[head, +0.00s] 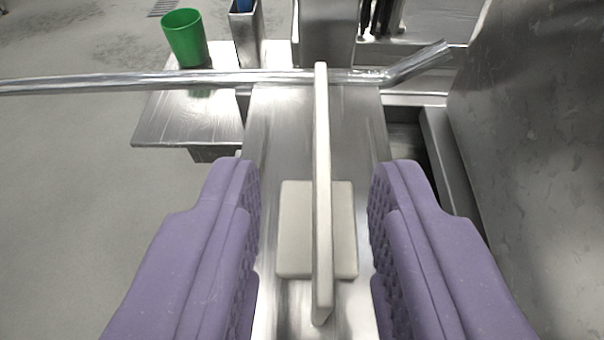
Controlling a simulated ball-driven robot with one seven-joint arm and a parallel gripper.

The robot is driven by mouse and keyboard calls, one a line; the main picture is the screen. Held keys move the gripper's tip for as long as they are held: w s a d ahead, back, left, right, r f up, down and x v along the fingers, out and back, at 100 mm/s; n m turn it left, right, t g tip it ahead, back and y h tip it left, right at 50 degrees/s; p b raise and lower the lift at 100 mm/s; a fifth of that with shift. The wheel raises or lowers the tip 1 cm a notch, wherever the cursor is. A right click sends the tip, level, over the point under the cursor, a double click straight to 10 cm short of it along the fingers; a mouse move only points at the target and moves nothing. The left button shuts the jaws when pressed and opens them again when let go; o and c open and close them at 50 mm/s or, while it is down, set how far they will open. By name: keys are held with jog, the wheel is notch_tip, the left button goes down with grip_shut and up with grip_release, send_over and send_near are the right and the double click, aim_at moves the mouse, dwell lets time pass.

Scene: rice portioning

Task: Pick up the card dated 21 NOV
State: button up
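A thin, pale card (322,150) stands on edge, seen nearly edge-on in the middle of the head view. A pale block (343,235) shows on both sides of its lower part. No date or print is visible, so I cannot tell whether it is the 21 NOV card. My gripper (314,205) is open, with one purple finger to the left of the card and one to the right. Clear gaps show between the card and both fingers.
A metal rail (190,80) crosses beyond the fingers. A green cup (186,38) stands on a metal shelf (190,125) at the back left, beside a metal container (245,35) holding something blue. A large metal surface (545,130) rises on the right.

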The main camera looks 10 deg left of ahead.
aim_at(323, 177)
jog(key=b+x, duration=0.1)
jog(key=x, duration=0.2)
jog(key=shift+w+d, duration=0.1)
jog(key=shift+w, duration=0.05)
grip_shut()
